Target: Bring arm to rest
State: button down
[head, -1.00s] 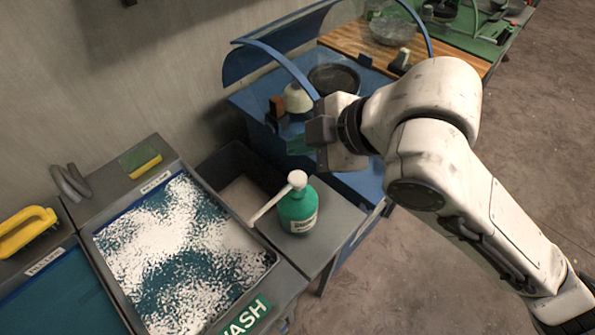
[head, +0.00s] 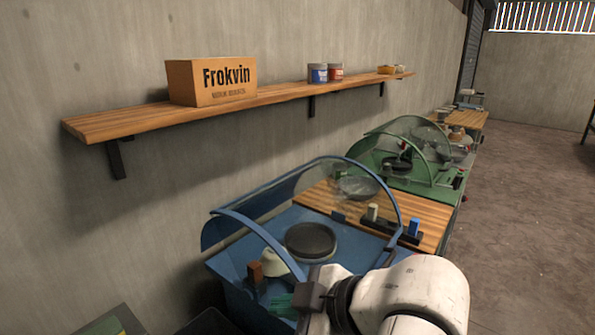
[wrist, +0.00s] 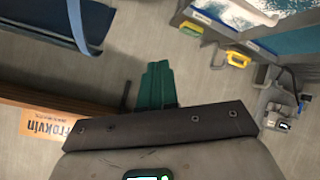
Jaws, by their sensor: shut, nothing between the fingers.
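My gripper (head: 276,305) is low in the head view, in front of the blue bench with the clear curved guard. The pale body of my arm fills the bottom right of that view. In the wrist view my gripper (wrist: 157,66) shows its green fingers pressed together, with nothing between them. Its fingers point past the wall and touch nothing that I can see.
The blue bench (head: 230,268) holds a dark round wheel (head: 310,240) behind a clear guard (head: 265,190). A wooden shelf (head: 130,122) carries a Frokvin box (head: 212,82). A green bench stands behind; open floor (head: 530,200) lies to the right.

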jog(key=s+d+f+m+h, duration=0.2)
jog(key=s+d+f+m, duration=0.1)
jog(key=d+f+m, duration=0.5)
jog(key=s+d+f+m+h, duration=0.2)
jog(key=s+d+f+m, duration=0.25)
jog(key=f, duration=0.55)
jog(key=s+d+f+m+g+h, duration=0.2)
jog(key=s+d+f, duration=0.4)
jog(key=s+d, duration=0.2)
jog(key=s+d+f+m+g+h, duration=0.3)
jog(key=s+d+f, duration=0.3)
jog(key=s, duration=0.6)
jog(key=shift+d+f, duration=0.35)
jog(key=shift+d, duration=0.9)
jog(key=shift+s+m, duration=0.1)
jog(key=shift+m, duration=0.15)
